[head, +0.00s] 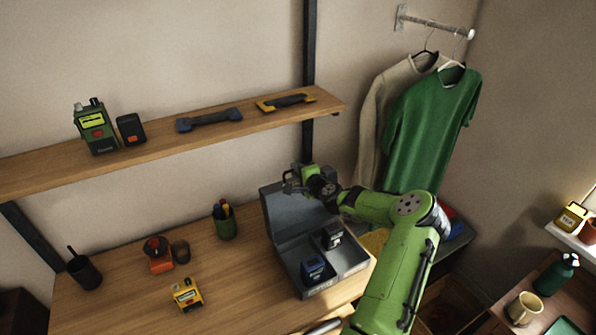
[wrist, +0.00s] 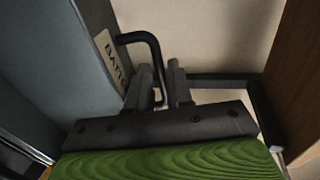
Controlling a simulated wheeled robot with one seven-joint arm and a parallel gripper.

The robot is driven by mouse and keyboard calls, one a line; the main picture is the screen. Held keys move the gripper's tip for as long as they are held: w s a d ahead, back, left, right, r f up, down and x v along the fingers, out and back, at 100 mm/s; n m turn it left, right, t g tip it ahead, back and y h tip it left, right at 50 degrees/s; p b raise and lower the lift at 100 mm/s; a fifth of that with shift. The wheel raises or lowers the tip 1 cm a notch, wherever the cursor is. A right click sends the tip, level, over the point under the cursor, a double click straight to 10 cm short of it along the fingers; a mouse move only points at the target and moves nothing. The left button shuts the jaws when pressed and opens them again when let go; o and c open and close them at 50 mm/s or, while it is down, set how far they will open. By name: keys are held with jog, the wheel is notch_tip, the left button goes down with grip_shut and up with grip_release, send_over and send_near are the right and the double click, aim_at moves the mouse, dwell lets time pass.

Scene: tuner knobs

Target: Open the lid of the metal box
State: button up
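The grey metal box (head: 327,285) stands on the wooden workbench, with its lid (head: 287,212) raised and standing steeply up at the back. The box's inside is exposed. My gripper (head: 297,182) is at the lid's top edge. In the wrist view, the lid (wrist: 55,60) fills the left side and carries a partly cut-off label. A black bent handle (wrist: 150,40) comes off the lid and runs down between my fingers (wrist: 160,92). The fingers are close together around the handle and look shut on it. The exact contact is hard to see.
A green pen cup (head: 226,222) stands left of the lid. A wooden shelf (head: 220,127) with tools runs above. A green shirt (head: 430,125) hangs at right. Free bench lies left of the box.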

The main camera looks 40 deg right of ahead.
grip_shut()
dwell(1.3)
